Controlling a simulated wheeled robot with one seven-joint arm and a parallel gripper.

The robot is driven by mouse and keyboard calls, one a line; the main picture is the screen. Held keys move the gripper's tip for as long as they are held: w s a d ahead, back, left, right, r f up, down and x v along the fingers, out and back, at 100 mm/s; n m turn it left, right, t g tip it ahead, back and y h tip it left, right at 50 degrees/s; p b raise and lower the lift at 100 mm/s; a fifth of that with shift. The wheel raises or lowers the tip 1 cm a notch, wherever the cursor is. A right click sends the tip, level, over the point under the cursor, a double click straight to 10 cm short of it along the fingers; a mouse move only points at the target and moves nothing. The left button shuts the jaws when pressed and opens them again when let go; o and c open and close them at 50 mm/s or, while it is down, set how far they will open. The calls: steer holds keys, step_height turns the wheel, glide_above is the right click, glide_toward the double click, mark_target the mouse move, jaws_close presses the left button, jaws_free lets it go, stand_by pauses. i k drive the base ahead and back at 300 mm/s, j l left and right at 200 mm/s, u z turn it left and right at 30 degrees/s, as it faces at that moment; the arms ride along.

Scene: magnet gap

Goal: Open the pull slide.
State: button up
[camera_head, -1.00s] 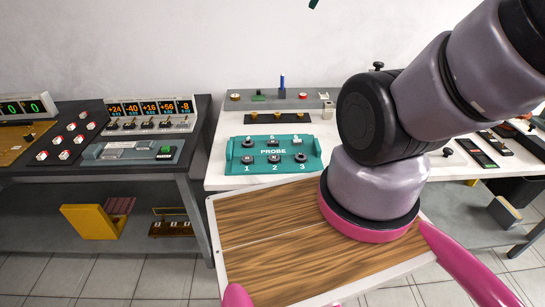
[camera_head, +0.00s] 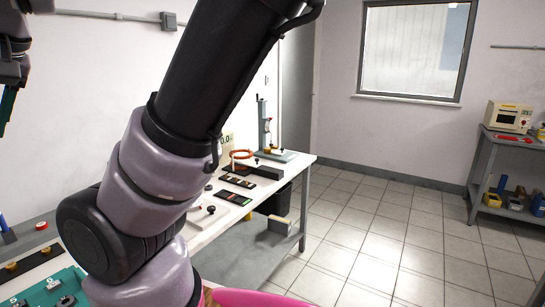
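I cannot pick out the pull slide for certain. Two dark flat bars, a nearer one (camera_head: 232,197) and a farther one (camera_head: 239,182), lie on the white bench (camera_head: 222,222) to the right of my arm. A small black knob (camera_head: 211,209) stands near them. My gripper (camera_head: 8,105) shows only in part at the left edge, as a dark body with a teal finger pointing down. It is high up, well away from the bars and touching nothing that I can see. Its opening is cut off by the frame. My arm hides much of the bench.
A stand with an upright column (camera_head: 263,128) and a red ring (camera_head: 241,154) are at the bench's far end. A teal board (camera_head: 55,290) is at the lower left. The tiled floor (camera_head: 370,235) between is clear.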

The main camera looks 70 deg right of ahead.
mark_target(275, 149)
steer(key=z, duration=2.4)
steer(key=i+l+u, duration=0.1)
steer(key=i+l, duration=0.2)
steer(key=i+l+u, duration=0.15)
steer(key=i+l, duration=0.2)
steer(key=i+l+u, duration=0.1)
steer(key=i+l, duration=0.25)
steer(key=i+l+u, duration=0.15)
steer(key=i+l, duration=0.15)
steer(key=i+l+u, duration=0.1)
steer(key=i+l, duration=0.15)
steer(key=l, duration=0.25)
steer(key=i+l+u, duration=0.15)
steer(key=i+l, duration=0.15)
steer(key=l, duration=0.15)
steer(key=i+l+u, duration=0.1)
steer(key=l, duration=0.4)
steer(key=i, duration=0.1)
